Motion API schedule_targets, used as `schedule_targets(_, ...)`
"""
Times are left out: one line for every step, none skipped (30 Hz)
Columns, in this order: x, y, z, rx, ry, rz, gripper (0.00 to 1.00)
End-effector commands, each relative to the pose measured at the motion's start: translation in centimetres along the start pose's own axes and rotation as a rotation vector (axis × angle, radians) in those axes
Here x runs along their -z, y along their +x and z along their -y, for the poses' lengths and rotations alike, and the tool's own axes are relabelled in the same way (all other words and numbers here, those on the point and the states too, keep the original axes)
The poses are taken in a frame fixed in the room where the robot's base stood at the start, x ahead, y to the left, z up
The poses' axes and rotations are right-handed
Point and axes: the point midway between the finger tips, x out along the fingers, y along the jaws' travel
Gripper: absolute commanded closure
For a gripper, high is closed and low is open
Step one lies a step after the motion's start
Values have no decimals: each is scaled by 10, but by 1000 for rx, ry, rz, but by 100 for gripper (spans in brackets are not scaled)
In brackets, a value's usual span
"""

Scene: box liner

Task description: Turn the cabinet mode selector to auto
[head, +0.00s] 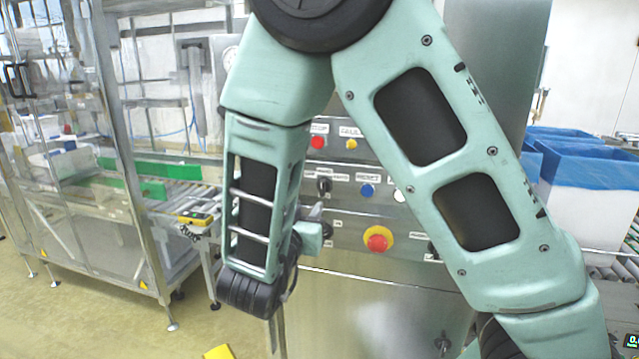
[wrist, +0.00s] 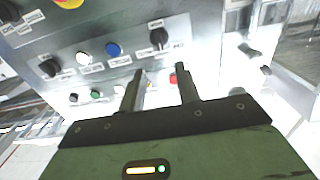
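The cabinet's control panel faces me. One black selector knob (head: 324,184) is left of the blue button in the head view. In the wrist view, where the panel appears upside down, it seems to be the knob (wrist: 158,37) right of the blue button. Another black knob (wrist: 48,67) and a corner one (wrist: 8,12) also show there. I cannot read which label marks the mode selector. My gripper (wrist: 158,90) is open and empty, its two fingers apart and pointing toward the panel near the red button. In the head view my arm hides most of it.
The panel also carries a blue button (head: 367,190), a red button (head: 317,142) and a yellow-ringed emergency stop (head: 377,241). A framed machine with a conveyor (head: 180,192) stands at left. Blue-lined boxes (head: 580,165) stand at right. My arm covers part of the panel.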

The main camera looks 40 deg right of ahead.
Motion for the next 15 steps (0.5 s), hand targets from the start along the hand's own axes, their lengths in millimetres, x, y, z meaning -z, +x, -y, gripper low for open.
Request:
schedule_targets(3,11,-1,-4,-3,1,67)
schedule_targets(3,18,-1,-5,-3,0,67)
schedule_targets(3,26,-1,-5,-4,0,67)
schedule_targets(3,33,-1,-4,-3,1,67)
schedule_targets(3,39,-1,-4,-2,1,67)
schedule_targets(3,47,-1,-4,-2,0,67)
schedule_targets(3,53,-1,-4,-3,0,67)
schedule_targets(3,59,-1,-3,-3,1,67)
schedule_targets(3,66,-1,-3,-2,2,67)
schedule_targets(3,71,-1,-3,-2,1,67)
schedule_targets(3,76,-1,-2,-2,1,67)
schedule_targets(3,82,-1,-2,-2,1,67)
schedule_targets(2,86,0,-2,-1,1,67)
schedule_targets(2,89,0,0,-2,2,67)
schedule_targets(1,94,0,0,-1,2,67)
